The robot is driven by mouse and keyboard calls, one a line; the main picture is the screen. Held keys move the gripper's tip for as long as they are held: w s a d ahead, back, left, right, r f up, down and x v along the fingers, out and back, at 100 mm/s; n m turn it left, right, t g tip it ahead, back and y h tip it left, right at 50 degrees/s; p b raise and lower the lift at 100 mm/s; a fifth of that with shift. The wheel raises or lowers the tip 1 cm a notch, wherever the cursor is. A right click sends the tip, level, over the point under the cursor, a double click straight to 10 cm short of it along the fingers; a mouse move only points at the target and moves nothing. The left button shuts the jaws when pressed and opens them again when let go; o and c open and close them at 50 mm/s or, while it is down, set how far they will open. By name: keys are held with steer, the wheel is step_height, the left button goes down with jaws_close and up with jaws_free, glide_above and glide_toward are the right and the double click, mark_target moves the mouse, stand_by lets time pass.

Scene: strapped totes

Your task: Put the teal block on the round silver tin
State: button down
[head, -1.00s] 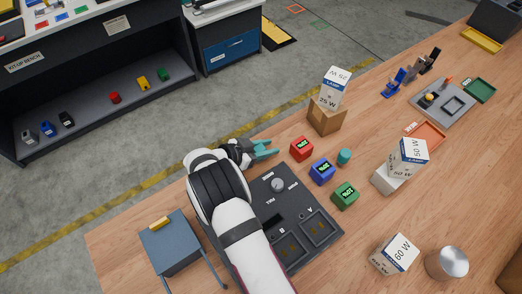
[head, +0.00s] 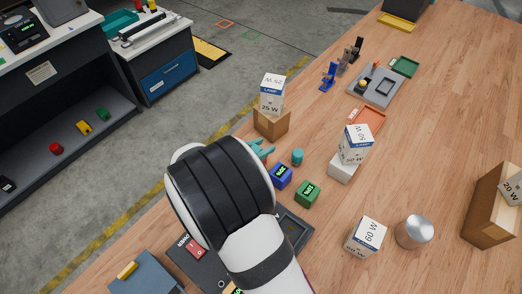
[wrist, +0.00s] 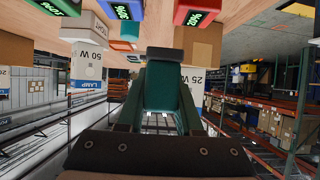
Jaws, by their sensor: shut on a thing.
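A small teal block (head: 298,157) with a rounded outline stands on the wooden table, behind the blue block. The round silver tin (head: 414,232) stands upright at the right, its top bare. My gripper (head: 264,148) has teal fingers and is left of the teal block, apart from it, low beside the cardboard box. In the wrist view my gripper (wrist: 165,72) points away from the camera with its fingers close together. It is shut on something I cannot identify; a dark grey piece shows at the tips. My arm hides part of the gripper in the head view.
A blue block (head: 281,176) and a green block (head: 307,194) stand near my arm. A red block (wrist: 196,12) shows in the wrist view. Lamp boxes (head: 366,237) stand left of the tin, and on the white box and cardboard box (head: 271,122).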

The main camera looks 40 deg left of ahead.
step_height(320, 180, up, 13)
steer(key=w+d+m+g+h, duration=0.1)
steer(key=w+d+m+h, duration=0.25)
steer(key=d, duration=0.55)
steer(key=w+d+m+g+h, duration=0.15)
steer(key=w+d, duration=0.25)
steer(key=d, duration=0.6)
steer(key=w+d+m+g+h, duration=0.1)
steer(key=w+d+m+h, duration=0.25)
steer(key=d, duration=0.55)
steer(key=s+d+m+g+h, duration=0.1)
steer(key=s+d+m+g, duration=0.2)
steer(key=d, duration=0.5)
steer(key=s+d+m+g+h, duration=0.1)
steer(key=s+d+m+g, duration=0.2)
steer(key=d, duration=0.6)
steer(key=s+d+m+g+h, duration=0.2)
steer(key=s+d+m+g, duration=0.15)
steer(key=d, duration=0.45)
glide_above(430, 234)
steer(key=shift+t, duration=0.4)
step_height(430, 234, down, 12)
steer(key=shift+s+d+f, duration=0.1)
steer(key=shift+d+f, duration=0.05)
steer(key=shift+f, duration=0.1)
step_height(430, 234, down, 4)
steer(key=shift+f, duration=0.1)
